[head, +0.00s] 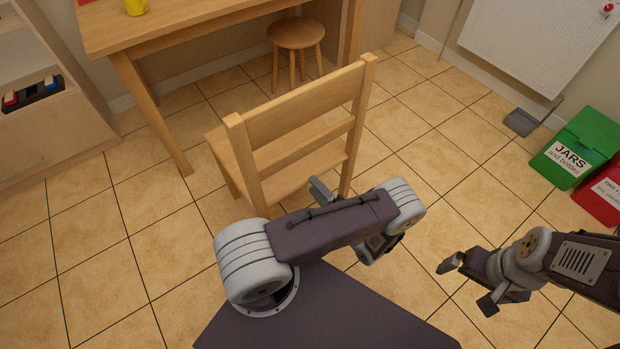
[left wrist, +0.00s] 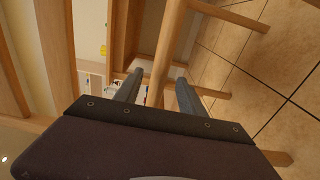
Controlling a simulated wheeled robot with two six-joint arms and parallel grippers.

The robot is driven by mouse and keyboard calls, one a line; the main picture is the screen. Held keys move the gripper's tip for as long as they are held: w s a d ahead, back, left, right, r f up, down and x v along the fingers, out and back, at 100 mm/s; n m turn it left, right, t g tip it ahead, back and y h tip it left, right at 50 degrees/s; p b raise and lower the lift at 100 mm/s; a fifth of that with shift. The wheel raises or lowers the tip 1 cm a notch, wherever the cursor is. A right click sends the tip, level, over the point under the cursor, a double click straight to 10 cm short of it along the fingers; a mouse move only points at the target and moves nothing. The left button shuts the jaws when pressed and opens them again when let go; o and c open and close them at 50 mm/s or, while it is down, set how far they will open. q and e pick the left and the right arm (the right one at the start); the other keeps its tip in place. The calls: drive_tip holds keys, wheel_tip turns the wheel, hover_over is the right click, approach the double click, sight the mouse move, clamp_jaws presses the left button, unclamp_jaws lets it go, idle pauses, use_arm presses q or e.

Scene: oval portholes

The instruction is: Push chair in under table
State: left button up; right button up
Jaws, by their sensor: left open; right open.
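The light wooden chair (head: 308,98) stands on the tiled floor with its backrest toward me. Its seat (head: 290,182) faces the wooden table (head: 190,38), and the chair appears to stand clear of the table's front edge. My left gripper (head: 322,190) is by the chair's back, partly hidden behind my own arm link. In the left wrist view its fingers (left wrist: 158,92) are open, with a wooden bar (left wrist: 168,50) showing between them; I cannot tell whether they touch it. My right gripper (head: 469,283) is open and empty over the floor at the right.
A round wooden stool (head: 297,35) stands by the table, behind the chair. Shelves (head: 50,110) stand at the left. A green bin (head: 573,150), a red bin (head: 603,190) and a white radiator (head: 535,42) are at the right. The floor right of the chair is clear.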

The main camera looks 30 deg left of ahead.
use_arm(q)
drive_tip(key=x, duration=0.4)
drive_tip(key=shift+w+a, duration=0.15)
drive_tip(key=shift+a, duration=0.2)
clamp_jaws()
idle(1.0)
